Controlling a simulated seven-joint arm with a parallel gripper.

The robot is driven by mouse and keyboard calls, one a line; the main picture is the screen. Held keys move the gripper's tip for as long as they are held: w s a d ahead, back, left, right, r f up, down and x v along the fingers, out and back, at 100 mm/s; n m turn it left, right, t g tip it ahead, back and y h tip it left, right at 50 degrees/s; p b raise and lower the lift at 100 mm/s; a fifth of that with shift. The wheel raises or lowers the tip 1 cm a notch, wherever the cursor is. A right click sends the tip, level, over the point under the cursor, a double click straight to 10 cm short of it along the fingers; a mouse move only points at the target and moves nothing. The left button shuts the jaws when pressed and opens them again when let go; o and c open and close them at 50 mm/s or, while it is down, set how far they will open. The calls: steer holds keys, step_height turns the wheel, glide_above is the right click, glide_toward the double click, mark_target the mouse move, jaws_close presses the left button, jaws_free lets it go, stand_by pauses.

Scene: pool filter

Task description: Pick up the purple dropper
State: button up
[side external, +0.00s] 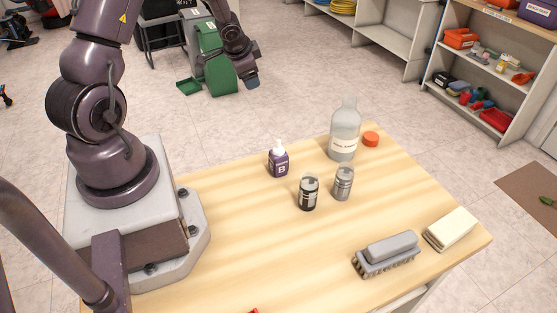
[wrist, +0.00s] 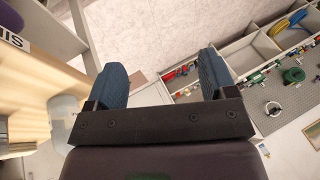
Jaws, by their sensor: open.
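The purple dropper (side external: 279,160) is a small purple bottle with a white top and a letter B on its label. It stands upright on the wooden table (side external: 235,230), in the side external view, left of the other bottles. My gripper (side external: 252,82) is up and back from the table's far edge, well apart from the dropper. In the wrist view my gripper (wrist: 163,85) shows two blue fingers spread apart with nothing between them. I cannot make out the dropper in the wrist view.
A clear labelled bottle (side external: 344,132) and an orange cap (side external: 371,139) stand behind right of the dropper. A grey brush (side external: 387,252) and a cream block (side external: 452,230) lie front right.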

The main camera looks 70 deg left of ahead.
step_height(320, 180, down, 9)
steer(key=a+m+t+h, duration=0.2)
steer(key=m, duration=0.1)
steer(key=m+t+h, duration=0.2)
steer(key=m+h, duration=0.7)
steer(key=h, duration=1)
glide_toward(275, 157)
steer(key=w, duration=0.1)
steer(key=w+d+f, duration=0.1)
steer(key=w, duration=0.1)
steer(key=shift+w+d+f, duration=0.1)
steer(key=shift+d+f, duration=0.05)
steer(key=shift+f, duration=0.2)
steer(key=shift+s+x, duration=0.15)
steer(key=shift+x, duration=1.35)
steer(key=shift+s+x, duration=0.1)
steer(key=shift+x, duration=1.45)
steer(key=shift+d+f, duration=0.1)
steer(key=shift+f, duration=0.05)
steer(key=c, duration=1.2)
